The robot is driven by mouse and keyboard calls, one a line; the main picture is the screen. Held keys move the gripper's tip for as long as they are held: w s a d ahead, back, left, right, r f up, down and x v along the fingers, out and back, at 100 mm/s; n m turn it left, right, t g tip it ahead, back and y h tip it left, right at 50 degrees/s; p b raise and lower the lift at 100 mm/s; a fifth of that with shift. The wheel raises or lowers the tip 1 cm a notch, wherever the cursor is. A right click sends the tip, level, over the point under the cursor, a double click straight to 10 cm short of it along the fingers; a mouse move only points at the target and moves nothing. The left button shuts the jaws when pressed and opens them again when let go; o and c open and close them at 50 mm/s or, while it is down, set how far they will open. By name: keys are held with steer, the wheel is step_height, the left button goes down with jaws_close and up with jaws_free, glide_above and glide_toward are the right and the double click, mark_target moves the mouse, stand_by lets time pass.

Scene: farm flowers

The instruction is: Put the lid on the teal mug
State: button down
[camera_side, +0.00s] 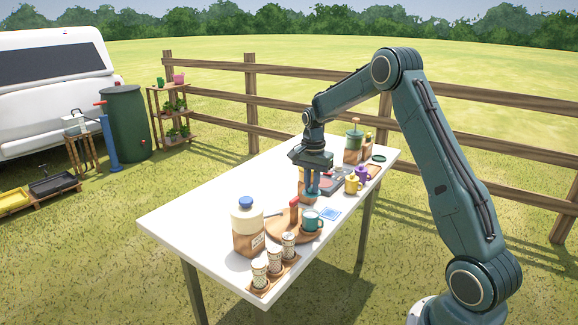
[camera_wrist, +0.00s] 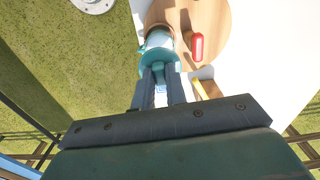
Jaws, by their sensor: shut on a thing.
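The teal mug (camera_side: 312,223) stands upright at the right edge of a round wooden board (camera_side: 283,234), with its handle to the right. My gripper (camera_side: 313,188) points down and is shut on a small teal lid (camera_side: 312,198), held at the fingertips above the table, higher than the mug and apart from it in the side view. In the wrist view, teal shows just beyond the fingertips of my gripper (camera_wrist: 161,68). There the lid and mug overlap, so their edges are hard to tell apart.
A red upright piece (camera_side: 294,207) stands on the board close to the mug. A large jar with a blue cap (camera_side: 247,228) and several patterned cups (camera_side: 274,259) stand at the front. The table's left part is clear.

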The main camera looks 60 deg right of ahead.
step_height(320, 180, down, 6)
stand_by(0.9)
steer(key=shift+f, duration=0.25)
stand_by(2.1)
steer(key=c, duration=0.9)
jaws_free()
steer(key=shift+o, duration=0.2)
steer(key=shift+r, duration=0.1)
steer(key=shift+r, duration=3.4)
